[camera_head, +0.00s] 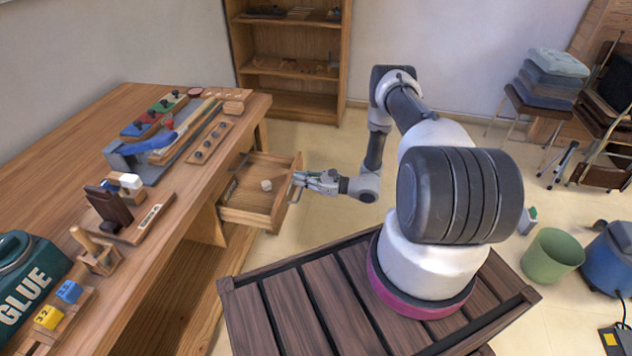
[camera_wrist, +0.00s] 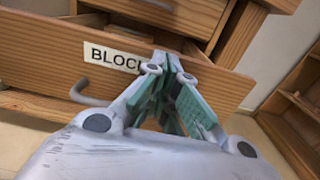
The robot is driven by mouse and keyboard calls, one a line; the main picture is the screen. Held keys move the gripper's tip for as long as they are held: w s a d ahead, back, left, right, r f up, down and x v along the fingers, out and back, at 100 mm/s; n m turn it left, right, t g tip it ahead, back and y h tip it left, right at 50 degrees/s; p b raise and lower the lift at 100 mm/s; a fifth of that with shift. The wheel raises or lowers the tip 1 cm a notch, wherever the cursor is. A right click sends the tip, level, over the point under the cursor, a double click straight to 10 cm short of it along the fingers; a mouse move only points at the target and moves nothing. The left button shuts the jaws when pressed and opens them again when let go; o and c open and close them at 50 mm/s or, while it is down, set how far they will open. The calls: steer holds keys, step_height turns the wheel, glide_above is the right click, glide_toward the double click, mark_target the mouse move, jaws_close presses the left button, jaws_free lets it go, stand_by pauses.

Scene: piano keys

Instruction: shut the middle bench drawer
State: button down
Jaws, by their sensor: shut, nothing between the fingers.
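The open bench drawer (camera_head: 240,205) sticks out from the right side of the wooden workbench, with a small pale block (camera_head: 266,185) inside. In the wrist view its wooden front (camera_wrist: 60,62) carries a white label (camera_wrist: 112,58) reading "BLOC", the rest hidden behind my fingers. A grey bar handle (camera_wrist: 92,95) shows left of the fingers. My gripper (camera_head: 299,179) is at the drawer's outer front. In the wrist view my gripper (camera_wrist: 170,64) is shut and empty, fingertips against or very close to the front; I cannot tell whether they touch.
A bookshelf (camera_head: 290,75) stands behind the drawer. A green bin (camera_head: 552,256) and stacked chairs are at the right. Floor beyond the drawer is clear.

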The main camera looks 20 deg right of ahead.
glide_above(250, 182)
steer(key=d, duration=0.1)
steer(key=shift+s, duration=0.3)
steer(key=shift+w+a, duration=0.35)
steer(key=shift+a, duration=0.05)
steer(key=shift+r, duration=0.1)
